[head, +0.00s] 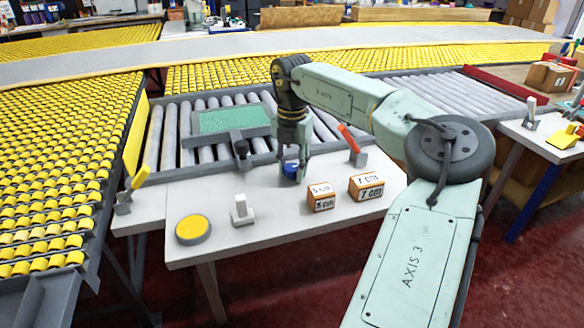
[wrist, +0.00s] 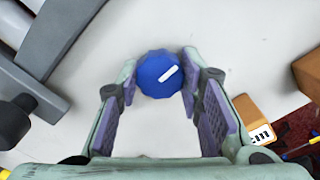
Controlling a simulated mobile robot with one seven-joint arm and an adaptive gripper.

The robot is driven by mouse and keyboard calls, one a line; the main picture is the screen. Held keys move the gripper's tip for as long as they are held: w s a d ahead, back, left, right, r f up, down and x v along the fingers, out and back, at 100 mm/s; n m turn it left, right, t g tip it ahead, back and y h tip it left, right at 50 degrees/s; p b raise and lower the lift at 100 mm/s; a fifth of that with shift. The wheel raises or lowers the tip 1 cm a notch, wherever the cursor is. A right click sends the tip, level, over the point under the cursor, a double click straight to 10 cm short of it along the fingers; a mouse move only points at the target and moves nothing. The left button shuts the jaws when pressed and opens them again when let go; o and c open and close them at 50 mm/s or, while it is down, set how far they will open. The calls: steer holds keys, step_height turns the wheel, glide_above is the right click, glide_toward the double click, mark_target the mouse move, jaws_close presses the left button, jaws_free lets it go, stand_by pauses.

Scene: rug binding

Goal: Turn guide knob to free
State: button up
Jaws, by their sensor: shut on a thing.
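The guide knob is a round blue knob (wrist: 159,74) with a white pointer line, set on the white table. In the wrist view its line slants up to the right. My gripper (wrist: 158,85) is around the knob, with one finger on each side, shut on it. In the head view my gripper (head: 293,175) points straight down at the table, and the blue knob (head: 291,170) shows only partly between the fingers. I cannot see any markings around the knob.
Two orange-brown blocks with "cm" labels, a smaller one (head: 320,197) and a larger one (head: 366,187), stand right of my gripper. A yellow round button (head: 193,229) and a white switch (head: 241,210) are to the left. A red lever (head: 351,143) stands behind the blocks. Rollers carry a green piece (head: 232,119).

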mark_target(292, 167)
steer(key=shift+m, duration=0.5)
steer(key=o, duration=1.2)
steer(key=shift+c, duration=0.2)
step_height(292, 167, up, 12)
